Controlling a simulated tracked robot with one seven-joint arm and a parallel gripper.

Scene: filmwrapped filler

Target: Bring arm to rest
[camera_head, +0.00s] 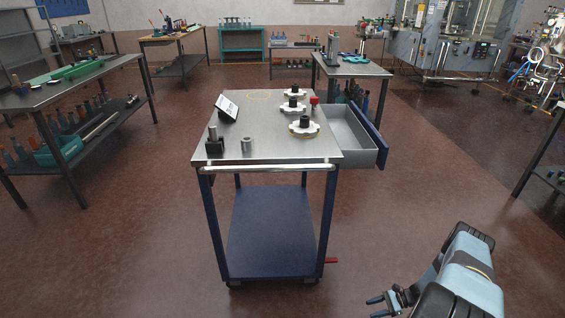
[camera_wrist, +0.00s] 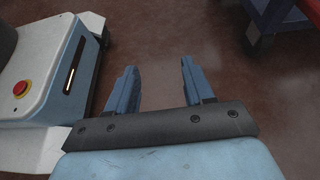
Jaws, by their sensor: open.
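My gripper (camera_head: 378,306) is at the lower right of the head view, low beside the cart and apart from it, at the end of my folded blue-grey arm. In the wrist view my gripper (camera_wrist: 158,82) shows two separated blue fingers with bare floor between them. It is open and empty. My own base, with a red button, fills the left of the wrist view.
A metal-topped cart (camera_head: 262,160) stands ahead with its side drawer (camera_head: 352,140) pulled out to the right. On it are several white knobbed wheels (camera_head: 303,127), a tilted sign (camera_head: 227,107) and a metal cylinder (camera_head: 246,145). Workbenches stand left and behind. The floor (camera_head: 430,185) at right is clear.

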